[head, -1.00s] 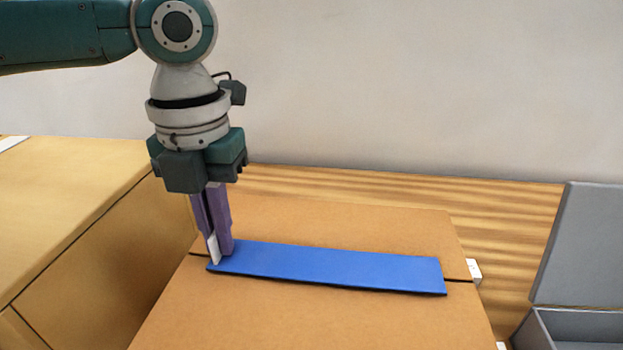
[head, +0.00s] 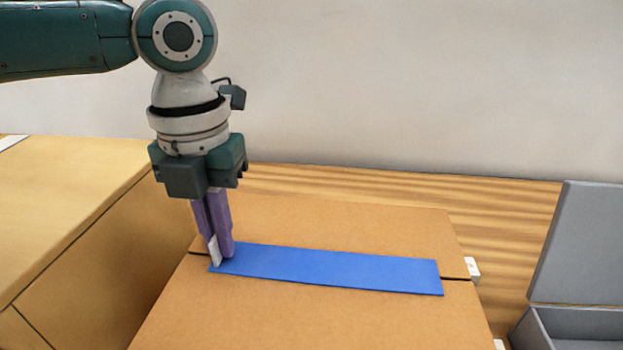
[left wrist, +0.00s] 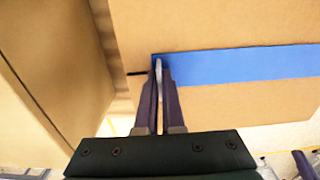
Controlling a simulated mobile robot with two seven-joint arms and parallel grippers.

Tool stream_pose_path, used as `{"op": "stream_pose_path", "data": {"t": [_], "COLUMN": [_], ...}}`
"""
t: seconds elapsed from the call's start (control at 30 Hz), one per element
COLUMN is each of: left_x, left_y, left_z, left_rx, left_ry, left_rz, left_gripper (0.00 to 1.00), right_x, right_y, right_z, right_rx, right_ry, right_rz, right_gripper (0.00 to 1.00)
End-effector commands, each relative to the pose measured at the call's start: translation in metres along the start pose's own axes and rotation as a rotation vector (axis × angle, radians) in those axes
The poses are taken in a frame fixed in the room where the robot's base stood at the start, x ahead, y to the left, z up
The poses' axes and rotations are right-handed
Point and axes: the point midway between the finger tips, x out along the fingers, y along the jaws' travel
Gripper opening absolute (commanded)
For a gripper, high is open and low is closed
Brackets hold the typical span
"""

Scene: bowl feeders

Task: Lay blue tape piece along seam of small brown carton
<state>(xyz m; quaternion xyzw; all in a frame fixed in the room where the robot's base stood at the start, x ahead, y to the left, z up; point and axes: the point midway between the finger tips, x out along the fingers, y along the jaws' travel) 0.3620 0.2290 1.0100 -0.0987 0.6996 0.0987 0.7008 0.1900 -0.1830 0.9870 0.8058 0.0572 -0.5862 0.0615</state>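The small brown carton (head: 300,325) has a dark seam across its top, showing at both ends of the blue tape piece (head: 340,271). The tape lies flat along this seam and covers most of it; it seems to rest on the carton top. My left gripper (head: 218,255) points down at the tape's left end, its purple fingers close together on a thin white tab there. In the left wrist view, the fingers (left wrist: 158,68) meet around this tab at the corner of the tape (left wrist: 240,67). My right gripper does not show in the head view.
A larger tan box (head: 90,235) stands close on the left. A grey open bin (head: 580,328) with a raised lid (head: 590,245) is at the right. A wooden surface (head: 400,190) and a plain wall lie behind. The space above the carton's right half is clear.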

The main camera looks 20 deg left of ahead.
Motion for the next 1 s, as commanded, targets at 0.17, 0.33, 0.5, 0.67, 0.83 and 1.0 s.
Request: {"op": "stream_pose_path", "data": {"t": [0.17, 0.33, 0.5, 0.67, 0.83, 1.0], "left_x": [0.000, 0.000, 0.000, -0.007, -0.036, -0.071], "left_y": [0.000, 0.000, 0.000, 0.000, 0.000, 0.000], "left_z": [0.000, 0.000, 0.000, 0.001, 0.001, 0.001], "left_rx": [0.000, 0.000, 0.000, 0.000, 0.000, 0.001], "left_ry": [0.000, 0.000, 0.000, -0.002, -0.005, -0.005], "left_rz": [0.000, 0.000, 0.000, -0.001, -0.002, -0.001], "left_gripper": [0.22, 0.40, 0.40, 0.40, 0.40, 0.40], "right_x": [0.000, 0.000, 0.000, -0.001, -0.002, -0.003], "right_y": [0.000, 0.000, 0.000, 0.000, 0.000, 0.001], "right_z": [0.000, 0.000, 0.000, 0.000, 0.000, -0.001], "right_rx": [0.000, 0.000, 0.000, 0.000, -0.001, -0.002], "right_ry": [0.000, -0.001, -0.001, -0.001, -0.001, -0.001], "right_rz": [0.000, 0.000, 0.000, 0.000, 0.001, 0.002], "right_gripper": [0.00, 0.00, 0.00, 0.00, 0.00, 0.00]}}
